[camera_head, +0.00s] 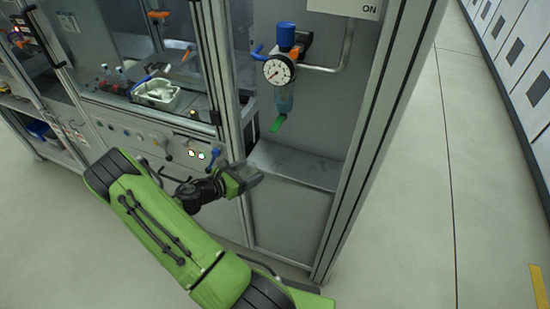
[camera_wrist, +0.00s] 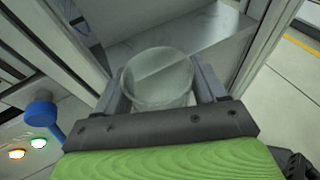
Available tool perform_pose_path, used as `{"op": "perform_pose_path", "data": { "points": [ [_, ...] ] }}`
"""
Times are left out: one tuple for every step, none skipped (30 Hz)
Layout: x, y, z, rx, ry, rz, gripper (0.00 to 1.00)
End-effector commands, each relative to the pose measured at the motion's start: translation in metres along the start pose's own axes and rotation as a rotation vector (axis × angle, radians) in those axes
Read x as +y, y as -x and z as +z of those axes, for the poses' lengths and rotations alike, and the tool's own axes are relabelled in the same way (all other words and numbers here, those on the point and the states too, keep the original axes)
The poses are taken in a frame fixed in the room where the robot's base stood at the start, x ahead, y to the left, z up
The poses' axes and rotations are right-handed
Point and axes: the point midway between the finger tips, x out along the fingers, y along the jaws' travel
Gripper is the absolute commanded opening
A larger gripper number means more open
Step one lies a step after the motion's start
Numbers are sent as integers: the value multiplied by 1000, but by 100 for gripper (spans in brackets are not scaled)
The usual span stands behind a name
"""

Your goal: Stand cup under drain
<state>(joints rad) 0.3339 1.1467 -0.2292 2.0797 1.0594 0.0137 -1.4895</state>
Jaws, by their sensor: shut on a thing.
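My gripper (camera_wrist: 160,95) is shut on a clear, see-through cup (camera_wrist: 158,82), which sits between the two dark fingers in the wrist view. In the head view my gripper (camera_head: 246,177) is in front of the cabinet bay, low and to the left of the drain; the cup is hard to make out there. The drain is the green outlet (camera_head: 277,123) under a clear filter bowl (camera_head: 284,100), below a round gauge (camera_head: 279,70) and a blue knob (camera_head: 286,34). A grey metal shelf (camera_head: 308,166) lies below the drain and looks bare.
An upright aluminium post (camera_head: 219,70) stands left of the bay and another post (camera_head: 372,150) right of it. A blue-handled valve (camera_head: 213,158) and lit buttons (camera_head: 201,155) are on the panel at left. It also shows a white tray (camera_head: 157,95) behind glass. The floor at right is clear.

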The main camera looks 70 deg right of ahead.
Motion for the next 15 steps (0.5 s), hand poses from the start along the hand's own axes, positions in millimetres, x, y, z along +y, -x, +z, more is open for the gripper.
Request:
{"op": "perform_pose_path", "data": {
  "points": [
    [-2,-18,5,-1,-7,-9,41],
    [-2,-27,8,-2,-6,-9,41],
    [-2,-39,11,-1,-7,-8,41],
    [-2,-48,14,-1,-7,-8,41],
    [-2,-57,17,-1,-8,-7,41],
    [-2,-69,20,0,-7,-7,41],
    [-2,-77,23,-1,-7,-7,41],
    [-2,-85,26,-1,-7,-6,41],
    [-2,-94,28,-1,-6,-5,41],
    [-2,-100,30,-1,-5,-4,41],
    [-1,-105,32,0,-5,-3,41],
    [-1,-110,33,1,-4,-2,41],
    [-1,-114,35,1,-3,-2,41],
    [-1,-118,36,0,-3,-3,41],
    [-1,-125,39,-2,-4,-3,41]
  ]
}}
